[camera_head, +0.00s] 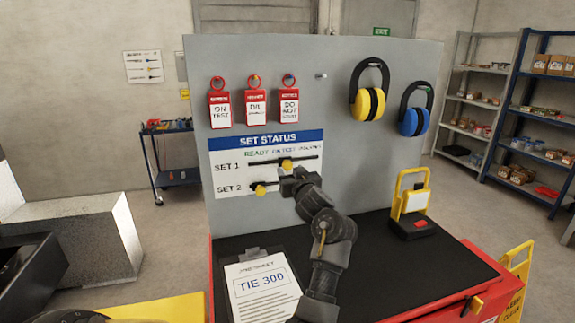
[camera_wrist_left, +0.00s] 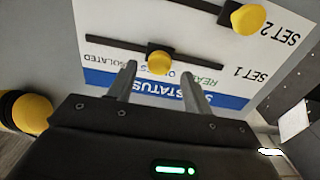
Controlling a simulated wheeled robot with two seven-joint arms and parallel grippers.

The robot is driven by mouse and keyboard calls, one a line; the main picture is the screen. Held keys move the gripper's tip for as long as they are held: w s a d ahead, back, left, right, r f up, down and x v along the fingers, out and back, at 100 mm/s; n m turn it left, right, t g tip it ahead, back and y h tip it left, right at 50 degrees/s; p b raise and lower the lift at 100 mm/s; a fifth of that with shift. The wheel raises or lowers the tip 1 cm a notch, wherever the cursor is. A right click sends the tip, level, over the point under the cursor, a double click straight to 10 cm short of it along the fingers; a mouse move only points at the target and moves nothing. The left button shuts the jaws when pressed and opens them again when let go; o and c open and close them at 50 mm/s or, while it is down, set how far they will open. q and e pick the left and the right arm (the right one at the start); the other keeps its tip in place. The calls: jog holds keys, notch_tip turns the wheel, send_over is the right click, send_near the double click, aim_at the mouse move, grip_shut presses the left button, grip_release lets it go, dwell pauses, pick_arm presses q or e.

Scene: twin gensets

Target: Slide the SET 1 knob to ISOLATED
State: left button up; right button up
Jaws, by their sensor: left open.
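The SET STATUS board (camera_head: 230,157) is on the grey upright panel. The SET 1 yellow knob (camera_head: 287,163) sits on its dark horizontal track, around the middle label, ON TEST. ISOLATED is at the track's right end. The SET 2 yellow knob (camera_head: 260,189) is on the lower track, farther left. My left gripper (camera_head: 288,180) is in front of the board, just below the SET 1 knob. In the left wrist view, which is upside down, its open fingers (camera_wrist_left: 159,72) straddle the line of the SET 1 knob (camera_wrist_left: 159,62); contact cannot be told. My right gripper is not in view.
Three red-and-white tags (camera_head: 255,107) and yellow and blue ear defenders (camera_head: 369,102) hang above. A clipboard (camera_head: 262,288) lies on the black bench top (camera_head: 400,270). A yellow-framed lamp (camera_head: 411,203) stands to the right. The panel right of the board is clear.

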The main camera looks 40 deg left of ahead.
aim_at(288, 167)
pick_arm(q)
jog(key=x, duration=0.5)
jog(key=shift+p, duration=0.35)
